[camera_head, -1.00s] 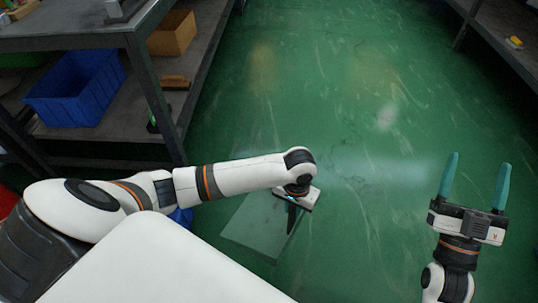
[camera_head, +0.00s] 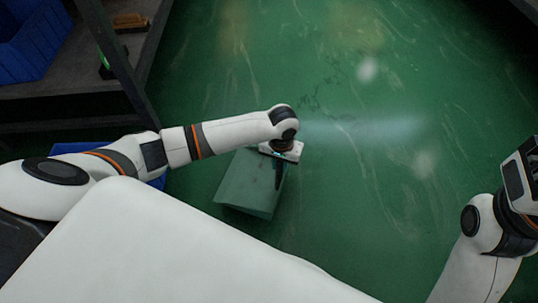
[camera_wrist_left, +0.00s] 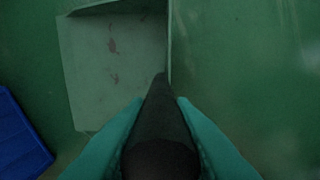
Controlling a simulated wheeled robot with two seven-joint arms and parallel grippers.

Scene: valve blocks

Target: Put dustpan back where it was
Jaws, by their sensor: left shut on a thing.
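The dustpan (camera_head: 248,182) has a grey-green pan and a black handle. In the head view it hangs below my left gripper (camera_head: 277,166), over the green floor. In the left wrist view the black handle (camera_wrist_left: 160,115) lies between the teal fingers of the left gripper (camera_wrist_left: 160,120), which is shut on it. The pan (camera_wrist_left: 110,60) there shows a few reddish marks inside. I cannot tell whether the pan touches the floor. Only the wrist and body of my right gripper show at the right edge; its fingertips are out of frame.
A dark metal shelf (camera_head: 125,55) with a blue bin (camera_head: 35,40) stands at the upper left. A blue container (camera_head: 75,149) shows partly behind my left arm, and a blue edge (camera_wrist_left: 18,140) shows in the wrist view. The middle floor is clear.

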